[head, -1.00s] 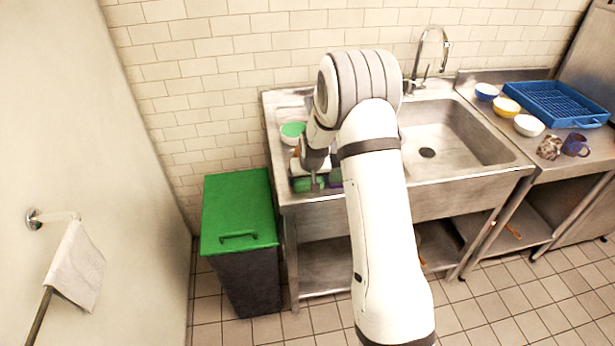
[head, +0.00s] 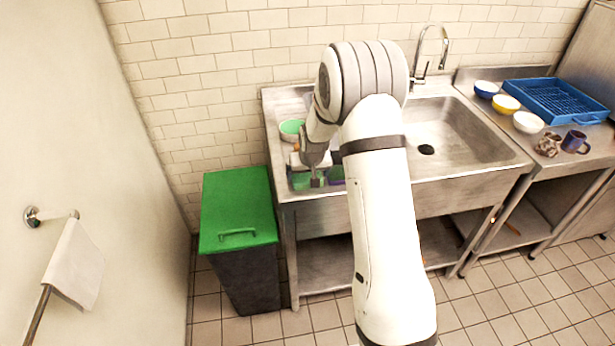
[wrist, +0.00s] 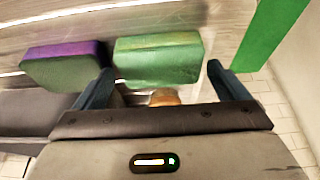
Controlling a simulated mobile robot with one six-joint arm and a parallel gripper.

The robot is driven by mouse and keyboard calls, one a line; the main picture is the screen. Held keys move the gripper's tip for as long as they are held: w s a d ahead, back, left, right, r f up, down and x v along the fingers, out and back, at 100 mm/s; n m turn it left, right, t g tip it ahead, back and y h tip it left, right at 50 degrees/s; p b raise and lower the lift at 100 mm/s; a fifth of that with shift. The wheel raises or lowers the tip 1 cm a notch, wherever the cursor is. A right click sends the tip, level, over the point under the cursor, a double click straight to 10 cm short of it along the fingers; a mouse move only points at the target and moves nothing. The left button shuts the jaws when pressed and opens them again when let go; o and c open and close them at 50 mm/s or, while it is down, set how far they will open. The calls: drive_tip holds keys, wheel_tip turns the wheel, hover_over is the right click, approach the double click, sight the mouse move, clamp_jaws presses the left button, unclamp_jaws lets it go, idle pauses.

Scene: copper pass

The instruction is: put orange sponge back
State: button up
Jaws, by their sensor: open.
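My gripper (wrist: 158,67) is open and empty, its two fingers apart over the left end of the sink counter. In the wrist view a green sponge (wrist: 157,57) lies ahead, between the lines of the fingers. A second sponge, green with a purple side (wrist: 63,64), lies to its left. A small rounded orange-brown thing (wrist: 164,97) shows between the fingers, mostly hidden by my gripper's body; I cannot tell whether it is the orange sponge. In the head view my gripper (head: 316,182) is by the green sponge (head: 299,181), with purple (head: 336,174) to the right.
A green-topped bowl (head: 291,128) stands behind my gripper on the counter. The sink basin (head: 455,130) is to the right. A green-lidded bin (head: 236,205) stands left of the counter. Bowls, mugs and a blue rack (head: 560,100) are on the right-hand table.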

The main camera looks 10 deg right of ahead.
drive_tip(key=s+r+b, duration=0.2)
drive_tip(key=s+r, duration=1.7)
drive_tip(key=s+r+g, duration=0.1)
drive_tip(key=s+r, duration=0.1)
drive_tip(key=s, duration=1.6)
drive_tip(key=shift+s, duration=0.15)
